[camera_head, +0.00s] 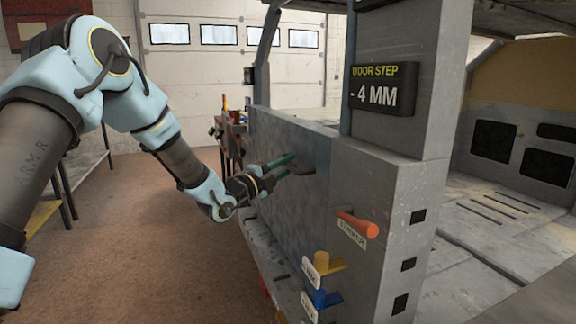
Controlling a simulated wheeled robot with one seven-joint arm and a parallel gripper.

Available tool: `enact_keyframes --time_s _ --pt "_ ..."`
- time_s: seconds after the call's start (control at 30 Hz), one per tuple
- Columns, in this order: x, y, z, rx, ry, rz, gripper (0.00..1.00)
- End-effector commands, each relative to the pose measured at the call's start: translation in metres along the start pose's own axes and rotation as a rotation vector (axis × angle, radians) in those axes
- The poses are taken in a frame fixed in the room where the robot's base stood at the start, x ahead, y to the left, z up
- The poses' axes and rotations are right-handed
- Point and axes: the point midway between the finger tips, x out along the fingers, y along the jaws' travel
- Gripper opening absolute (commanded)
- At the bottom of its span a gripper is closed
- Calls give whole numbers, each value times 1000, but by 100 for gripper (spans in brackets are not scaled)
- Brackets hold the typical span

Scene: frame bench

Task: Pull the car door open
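The car door (284,220) is a grey panel that stands in line with the grey body pillar (385,190) on its right. It looks shut or nearly so. A dark handle (304,169) sits high on its outer face, near the pillar. My gripper (290,166) comes in from the left at handle height. Its two teal fingers are apart, one above the other, with their tips at the handle's left end. Whether they touch or clamp the handle is not clear.
A sign (383,88) on the pillar reads "DOOR STEP -4 MM". An orange peg (358,224), a yellow knob (330,262) and a blue knob (325,298) stick out low on the right. A cluttered bench (233,135) stands behind the door. The brown floor (150,240) at left is mostly clear.

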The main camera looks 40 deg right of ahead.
Motion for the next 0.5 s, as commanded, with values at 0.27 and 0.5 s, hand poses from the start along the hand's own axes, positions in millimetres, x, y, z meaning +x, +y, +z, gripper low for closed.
enact_keyframes --time_s 0.27,0.5 --pt "0 0 0 0 0 1 0" --pt "0 0 0 0 0 1 0"
